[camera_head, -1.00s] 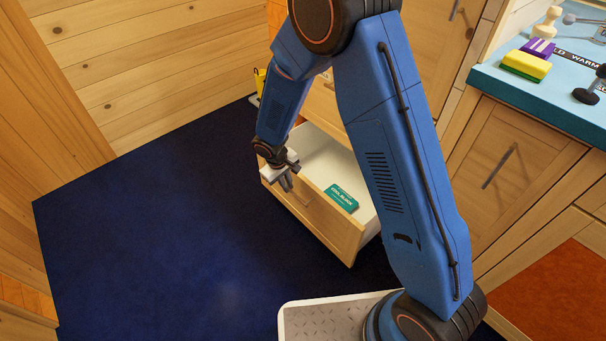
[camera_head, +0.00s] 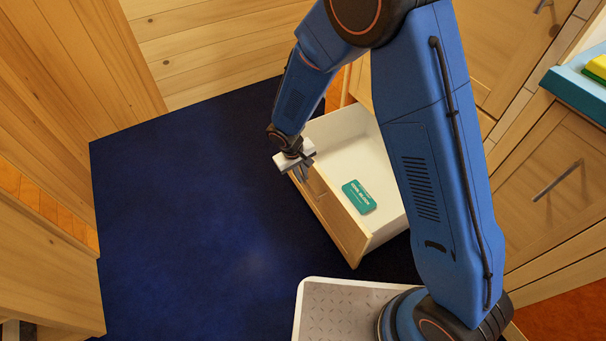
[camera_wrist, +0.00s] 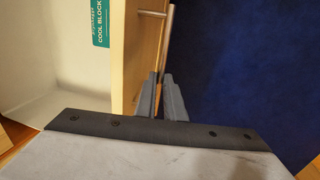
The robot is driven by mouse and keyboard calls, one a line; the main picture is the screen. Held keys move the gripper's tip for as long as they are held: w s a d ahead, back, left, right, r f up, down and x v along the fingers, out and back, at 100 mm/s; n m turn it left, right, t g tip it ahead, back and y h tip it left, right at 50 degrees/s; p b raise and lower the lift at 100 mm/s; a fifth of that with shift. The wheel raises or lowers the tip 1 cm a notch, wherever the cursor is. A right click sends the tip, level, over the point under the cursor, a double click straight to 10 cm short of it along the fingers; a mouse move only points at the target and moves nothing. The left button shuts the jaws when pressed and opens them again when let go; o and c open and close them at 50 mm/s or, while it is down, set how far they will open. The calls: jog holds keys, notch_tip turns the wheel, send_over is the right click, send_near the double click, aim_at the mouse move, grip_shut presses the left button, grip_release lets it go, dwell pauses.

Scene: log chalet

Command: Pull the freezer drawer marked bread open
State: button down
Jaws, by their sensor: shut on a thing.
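A wooden-fronted drawer (camera_head: 330,215) with a white inside stands open, well out from the cabinet, in the head view. No bread marking is readable on it. A teal cool block (camera_head: 358,197) lies inside, close behind the front panel; part of it also shows in the wrist view (camera_wrist: 100,22). My gripper (camera_head: 303,172) is at the outer side of the drawer front. In the wrist view my fingers (camera_wrist: 164,95) are shut on the metal bar handle (camera_wrist: 167,40), which stands out from the wooden front. My arm hides part of the drawer and cabinet.
Dark blue floor (camera_head: 190,220) is clear to the left of the drawer. A wooden cabinet (camera_head: 560,170) with a blue worktop (camera_head: 578,92) stands at right. A wooden unit (camera_head: 45,270) stands at lower left, and a plank wall is behind.

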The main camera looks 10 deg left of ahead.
jog(key=c, duration=1.8)
grip_release()
jog(key=shift+c, duration=0.2)
notch_tip(320, 180, up, 17)
jog(key=s+a, duration=0.2)
jog(key=shift+a, duration=0.35)
